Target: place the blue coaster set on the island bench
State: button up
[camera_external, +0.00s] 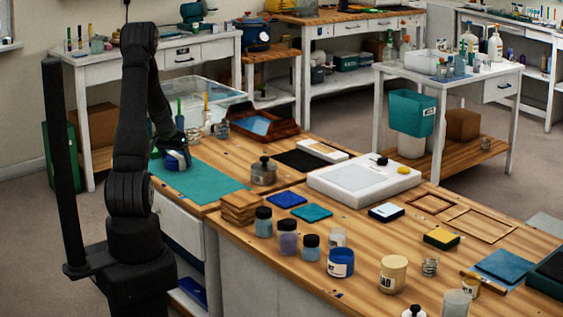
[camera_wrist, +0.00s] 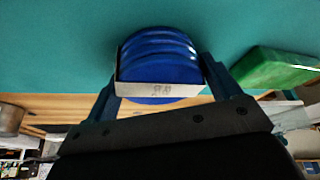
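The blue coaster set is a rounded, ribbed blue stack with a white labelled band; it fills the space between my fingers in the wrist view (camera_wrist: 158,62). In the external view it shows small and partly hidden over the teal mat (camera_external: 205,182), under my gripper (camera_external: 176,150). My fingers (camera_wrist: 160,85) lie against both sides of the set, with no clear gap. Whether the set rests on the mat or is slightly above it cannot be told. The wooden island bench (camera_external: 365,225) stretches from the mat to the front right.
A grey lidded pot (camera_external: 264,172) and a wooden tray (camera_external: 258,128) stand near the mat. Wooden blocks (camera_external: 241,208), jars (camera_external: 288,238), flat tiles (camera_external: 287,198) and a white light box (camera_external: 364,180) crowd the bench. A green block (camera_wrist: 275,72) lies right of my gripper.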

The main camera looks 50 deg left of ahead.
jog(key=shift+o, duration=1.3)
jog(key=shift+r, duration=0.2)
jog(key=v, duration=1.2)
jog(key=x, duration=1.2)
jog(key=shift+f, duration=0.15)
